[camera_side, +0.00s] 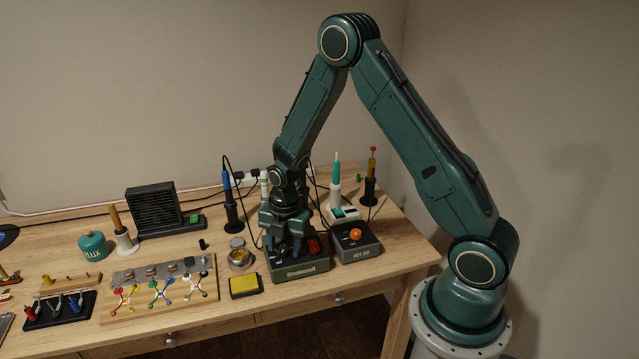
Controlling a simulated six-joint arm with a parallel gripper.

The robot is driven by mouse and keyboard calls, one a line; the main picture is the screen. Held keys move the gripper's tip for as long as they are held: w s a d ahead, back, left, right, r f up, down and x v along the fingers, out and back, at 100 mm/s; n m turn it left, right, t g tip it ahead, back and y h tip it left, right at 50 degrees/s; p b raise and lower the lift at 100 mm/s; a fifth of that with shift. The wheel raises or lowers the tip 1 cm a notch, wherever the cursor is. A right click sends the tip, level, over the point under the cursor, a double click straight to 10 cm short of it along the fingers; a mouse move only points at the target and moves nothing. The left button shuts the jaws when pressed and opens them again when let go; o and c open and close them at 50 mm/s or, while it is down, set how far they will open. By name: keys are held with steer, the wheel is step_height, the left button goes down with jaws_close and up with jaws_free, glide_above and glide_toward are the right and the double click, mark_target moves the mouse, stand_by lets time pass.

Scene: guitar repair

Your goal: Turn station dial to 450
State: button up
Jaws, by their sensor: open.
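The soldering station (300,270) is a dark green box near the front right of the bench, with a red switch (314,246) at its top right. My gripper (285,250) points down over the left part of the station's top, its fingers at or just above the surface. It is open. The station's dial is hidden behind my fingers, so its setting cannot be read, and I cannot tell whether the fingers touch it.
A grey hot-air box (354,242) with an orange knob stands close on the right. A blue-handled iron (227,182) in a stand rises behind left. A brass tip-cleaner tin (240,258) and yellow sponge (244,284) lie close on the left.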

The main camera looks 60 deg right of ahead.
steer(key=c, duration=1)
